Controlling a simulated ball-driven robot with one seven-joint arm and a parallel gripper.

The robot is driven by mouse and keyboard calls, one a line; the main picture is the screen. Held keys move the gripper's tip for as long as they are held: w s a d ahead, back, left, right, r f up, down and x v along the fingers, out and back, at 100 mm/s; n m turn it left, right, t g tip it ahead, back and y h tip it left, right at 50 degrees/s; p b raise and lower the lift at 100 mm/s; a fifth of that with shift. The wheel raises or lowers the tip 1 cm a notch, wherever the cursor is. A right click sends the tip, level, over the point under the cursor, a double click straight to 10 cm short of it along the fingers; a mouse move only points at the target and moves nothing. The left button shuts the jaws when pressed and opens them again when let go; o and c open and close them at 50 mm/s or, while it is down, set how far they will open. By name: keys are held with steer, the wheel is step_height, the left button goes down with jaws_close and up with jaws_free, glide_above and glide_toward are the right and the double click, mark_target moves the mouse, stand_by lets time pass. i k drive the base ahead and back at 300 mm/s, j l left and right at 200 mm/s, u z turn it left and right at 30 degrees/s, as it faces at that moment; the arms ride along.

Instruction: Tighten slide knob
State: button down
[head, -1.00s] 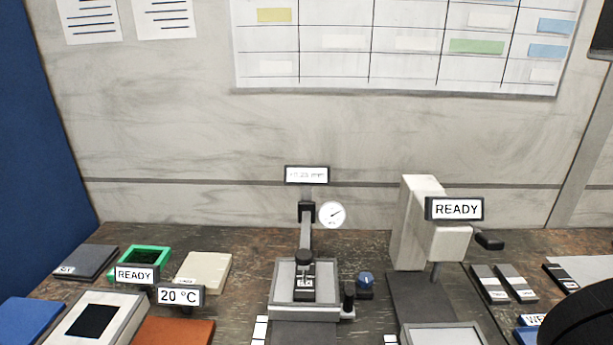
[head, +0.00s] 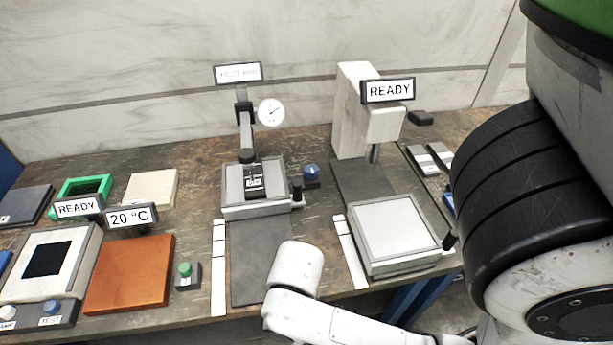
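A grey instrument stage (head: 232,207) stands at the back middle of the bench, with a post and a round dial gauge (head: 271,112) above it. A dark clamp-like piece with a round black knob (head: 247,156) sits on the stage. Another black knob (head: 296,193) is at the stage's right front corner, and a blue knob (head: 311,171) on a dark block stands just right. I cannot tell which is the slide knob, or how tight any is. My white arm shows at the bottom middle, in front of the stage and apart from it. My gripper is not visible.
A second machine (head: 356,105) with a READY sign and a pale plate (head: 394,232) stands to the right. An orange plate (head: 130,274), a green button box (head: 187,275) and a READY device (head: 76,267) are at left. A bare dark mat (head: 258,250) lies before the stage.

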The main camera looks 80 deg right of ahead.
mark_target(312, 170)
steer(key=k+j+z, duration=0.1)
steer(key=k, duration=0.2)
steer(key=j+z, duration=0.25)
steer(key=j, duration=0.15)
steer(key=k+j+z, duration=0.1)
steer(key=j+z, duration=0.15)
steer(key=k+j+z, duration=0.1)
steer(key=j+z, duration=0.15)
steer(key=j, duration=0.25)
steer(key=k+j+z, duration=0.25)
steer(key=i+l, duration=0.3)
steer(key=i, duration=0.2)
